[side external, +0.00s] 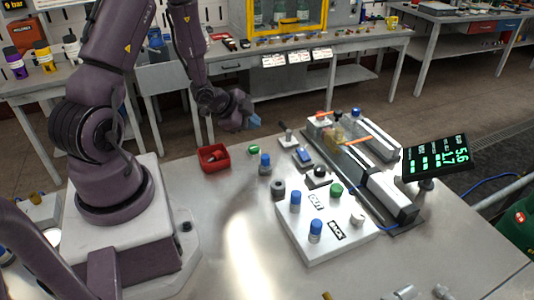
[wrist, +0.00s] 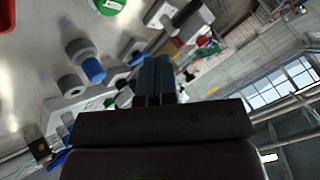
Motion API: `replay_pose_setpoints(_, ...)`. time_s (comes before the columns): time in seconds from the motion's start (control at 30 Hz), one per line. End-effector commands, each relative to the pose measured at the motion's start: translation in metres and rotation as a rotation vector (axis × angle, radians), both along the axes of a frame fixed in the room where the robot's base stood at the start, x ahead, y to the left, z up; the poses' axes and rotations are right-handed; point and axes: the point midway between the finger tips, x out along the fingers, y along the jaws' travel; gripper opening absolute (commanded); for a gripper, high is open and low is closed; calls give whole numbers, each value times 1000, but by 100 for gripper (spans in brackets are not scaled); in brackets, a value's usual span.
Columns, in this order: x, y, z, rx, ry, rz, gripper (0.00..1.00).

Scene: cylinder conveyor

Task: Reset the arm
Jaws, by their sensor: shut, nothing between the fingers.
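My gripper (side external: 254,122) is raised above the back of the table in the side view, empty and apart from everything. In the wrist view its fingers (wrist: 154,80) are together with nothing between them. The conveyor (side external: 375,180) lies at the right of the table with an orange bar across it. Another blue-topped cylinder (side external: 265,164) stands on the table left of the board.
A red bin (side external: 213,158) sits at the table's back left, with a small green-topped piece (side external: 253,150) right of it. A dark ring (side external: 278,189) lies beside the board. A display (side external: 436,165) stands at the right.

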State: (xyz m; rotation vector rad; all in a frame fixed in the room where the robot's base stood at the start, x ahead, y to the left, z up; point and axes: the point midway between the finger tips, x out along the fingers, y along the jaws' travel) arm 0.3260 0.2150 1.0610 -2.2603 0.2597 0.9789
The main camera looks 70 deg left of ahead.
Motion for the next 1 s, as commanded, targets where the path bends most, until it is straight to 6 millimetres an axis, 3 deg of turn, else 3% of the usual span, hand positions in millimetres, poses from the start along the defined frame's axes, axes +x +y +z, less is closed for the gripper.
replay_pose_setpoints(0.2, -37, 8, -21, -92, 231, 219, 0)
replay_pose_setpoints(0.33, -56, 8, -1, -124, 361, 408, 0)
replay_pose_setpoints(0.47, -65, -6, 39, -154, 443, 581, 0)
replay_pose_setpoints(0.57, -70, -28, 76, -187, 474, 690, 0)
replay_pose_setpoints(0.8, -90, -104, 161, -312, 481, 818, 0)
replay_pose_setpoints(1.0, -115, -169, 216, -421, 428, 749, 0)
